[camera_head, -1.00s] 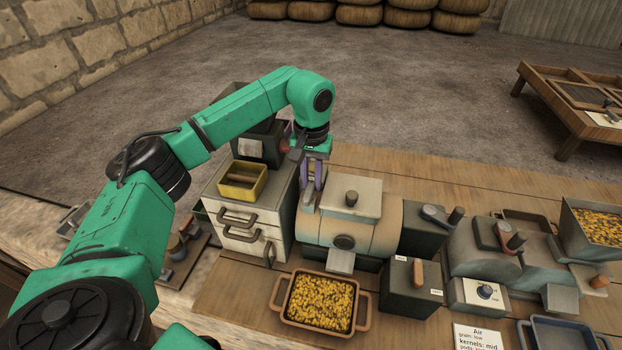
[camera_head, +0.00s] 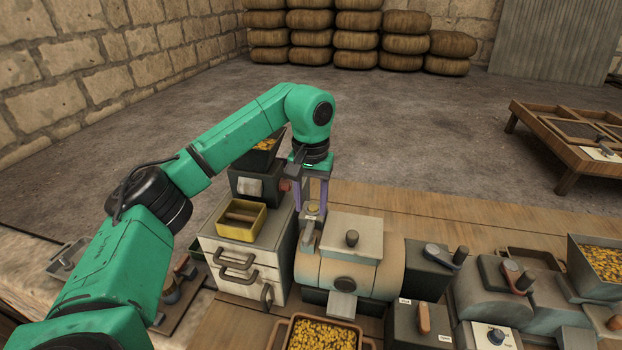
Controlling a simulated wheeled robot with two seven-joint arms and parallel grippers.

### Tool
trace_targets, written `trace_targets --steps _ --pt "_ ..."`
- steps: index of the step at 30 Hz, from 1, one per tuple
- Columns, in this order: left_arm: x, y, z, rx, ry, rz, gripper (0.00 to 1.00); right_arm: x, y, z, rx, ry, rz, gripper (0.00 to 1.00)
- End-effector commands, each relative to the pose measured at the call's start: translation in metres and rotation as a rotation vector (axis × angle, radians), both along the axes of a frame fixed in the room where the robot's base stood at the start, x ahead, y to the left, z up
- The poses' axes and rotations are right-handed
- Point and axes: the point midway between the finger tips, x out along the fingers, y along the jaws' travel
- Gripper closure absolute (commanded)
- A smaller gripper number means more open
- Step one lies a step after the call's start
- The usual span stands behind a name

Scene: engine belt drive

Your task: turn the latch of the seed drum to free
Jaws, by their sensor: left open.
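The seed drum appears to be the tan and grey rounded drum (camera_head: 385,268), with a flat grey lid and dark knob on top. At its left end stands a small upright part with a pale yellowish top (camera_head: 313,207), which looks like the latch; its exact setting is too small to tell. My left gripper (camera_head: 310,204) points down over this part, its two purple fingers apart on either side of it. Whether the fingers touch it cannot be told. My right gripper is not in view.
A drawer cabinet (camera_head: 237,268) with a yellow box (camera_head: 241,220) stands just left of the drum. A pan of yellow kernels (camera_head: 320,335) is in front. Dark lever boxes (camera_head: 430,268) stand to the right. Bare board (camera_head: 400,204) lies behind the drum.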

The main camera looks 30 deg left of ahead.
Motion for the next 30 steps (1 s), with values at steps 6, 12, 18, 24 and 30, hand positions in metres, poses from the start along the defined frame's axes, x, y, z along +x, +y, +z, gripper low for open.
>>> trace_targets --steps 6,12,18,24,30 --pt "0.000 -0.001 0.067 0.000 -0.004 -0.001 0.49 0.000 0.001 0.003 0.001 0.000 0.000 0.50" --pt "0.000 0.000 0.096 0.000 -0.001 -0.002 0.49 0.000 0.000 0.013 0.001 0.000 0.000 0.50" --pt "0.000 0.000 0.097 0.000 0.001 -0.002 0.49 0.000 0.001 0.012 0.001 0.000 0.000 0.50" --pt "0.000 0.000 0.096 0.000 0.001 -0.002 0.49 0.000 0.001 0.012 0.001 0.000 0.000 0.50" --pt "0.000 0.000 0.096 0.000 0.001 -0.002 0.49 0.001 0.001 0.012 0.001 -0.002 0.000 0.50"
